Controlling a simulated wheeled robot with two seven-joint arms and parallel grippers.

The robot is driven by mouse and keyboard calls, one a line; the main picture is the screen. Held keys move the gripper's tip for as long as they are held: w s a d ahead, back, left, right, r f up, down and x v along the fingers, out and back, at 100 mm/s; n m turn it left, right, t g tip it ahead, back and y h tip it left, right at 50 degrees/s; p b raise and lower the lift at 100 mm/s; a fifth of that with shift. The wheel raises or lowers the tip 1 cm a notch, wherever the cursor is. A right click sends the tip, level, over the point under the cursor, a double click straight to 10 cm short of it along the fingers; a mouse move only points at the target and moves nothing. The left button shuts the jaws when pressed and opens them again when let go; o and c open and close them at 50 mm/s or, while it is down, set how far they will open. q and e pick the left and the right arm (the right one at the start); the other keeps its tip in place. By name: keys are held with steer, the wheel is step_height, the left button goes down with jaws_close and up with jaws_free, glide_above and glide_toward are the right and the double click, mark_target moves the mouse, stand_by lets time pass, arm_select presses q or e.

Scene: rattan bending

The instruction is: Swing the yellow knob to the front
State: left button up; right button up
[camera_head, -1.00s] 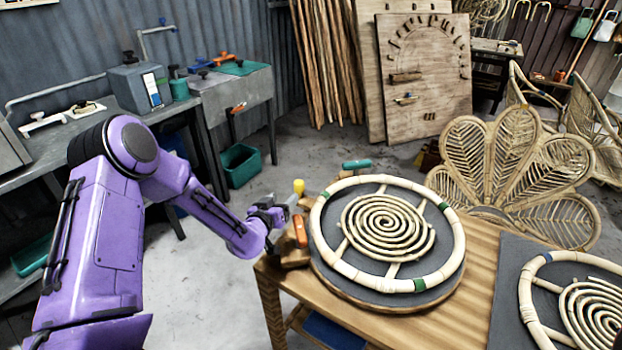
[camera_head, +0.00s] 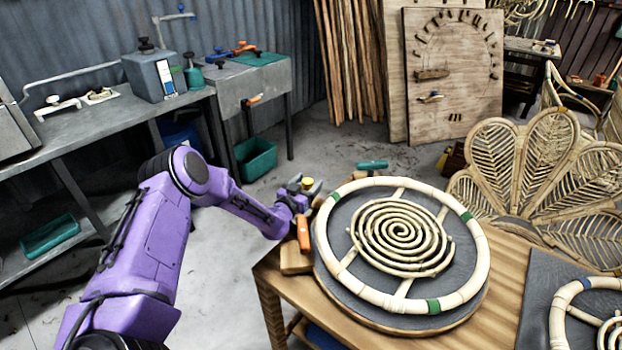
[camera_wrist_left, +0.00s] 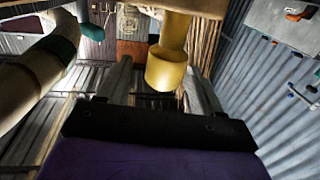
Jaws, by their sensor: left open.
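The yellow knob (camera_head: 307,182) stands at the left edge of the wooden table, beside the rattan ring. In the left wrist view the yellow knob (camera_wrist_left: 167,66) is large and lies between the two finger lines, with space on both sides. My left gripper (camera_head: 306,186) is open around the knob in the head view, its fingers partly hiding it. The fingers also show in the left wrist view (camera_wrist_left: 160,85). I see no grip on the knob. My right gripper is not in view.
An orange handle (camera_head: 304,232) stands just below my left gripper, and a teal handle (camera_head: 372,164) lies behind. The rattan ring (camera_head: 330,258) with a spiral sits on a dark round board to the right. A grey bench (camera_head: 110,118) stands at the left.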

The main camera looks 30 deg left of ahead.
arm_select(q)
steer(key=w, duration=0.2)
steer(key=shift+w+a+f, duration=0.1)
steer(key=shift+w+a, duration=0.2)
steer(key=shift+w, duration=0.1)
steer(key=shift+c, duration=0.3)
